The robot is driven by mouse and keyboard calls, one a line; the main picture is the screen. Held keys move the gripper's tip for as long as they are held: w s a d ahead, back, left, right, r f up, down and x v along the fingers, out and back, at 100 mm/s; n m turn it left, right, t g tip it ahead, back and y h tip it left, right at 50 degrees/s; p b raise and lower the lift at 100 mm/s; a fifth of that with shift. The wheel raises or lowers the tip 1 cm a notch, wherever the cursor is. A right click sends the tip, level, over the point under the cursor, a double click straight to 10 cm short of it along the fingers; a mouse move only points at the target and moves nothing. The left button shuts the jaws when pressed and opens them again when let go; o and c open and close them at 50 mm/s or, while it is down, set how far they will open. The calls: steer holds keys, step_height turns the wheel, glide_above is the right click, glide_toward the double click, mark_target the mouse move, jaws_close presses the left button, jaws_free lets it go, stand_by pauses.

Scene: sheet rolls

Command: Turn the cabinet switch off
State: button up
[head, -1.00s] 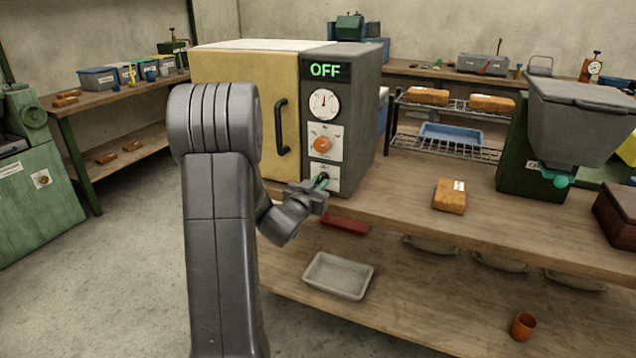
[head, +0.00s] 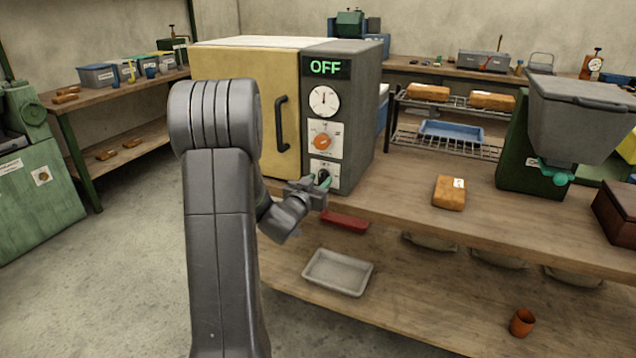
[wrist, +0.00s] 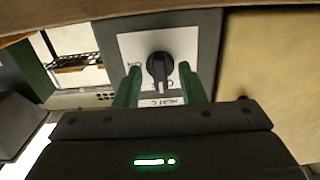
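The cabinet (head: 250,95) has a cream door and a grey control panel; its display (head: 325,67) reads OFF in green. The cabinet switch (head: 324,175) is a black knob on a white plate low on the panel. In the wrist view the switch (wrist: 159,70) shows with its long grip roughly upright in the picture; the lettering looks upside down. My gripper (head: 320,184) is in front of the switch. In the wrist view my gripper (wrist: 160,88) is open, its green fingers on either side of the knob with gaps to it. Nothing is held.
Above the switch are an orange dial (head: 322,141) and a round gauge (head: 323,101). A black door handle (head: 281,125) is to the left. An orange block (head: 449,192) lies on the workbench (head: 400,205). A white tray (head: 338,272) sits on the lower shelf.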

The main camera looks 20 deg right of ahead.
steer(key=shift+a, duration=0.1)
steer(key=v, duration=1.3)
steer(key=shift+s+a, duration=0.15)
steer(key=shift+s, duration=0.15)
steer(key=shift+w, duration=0.1)
steer(key=x, duration=1.3)
steer(key=shift+w+d, duration=0.25)
steer(key=shift+d, duration=0.05)
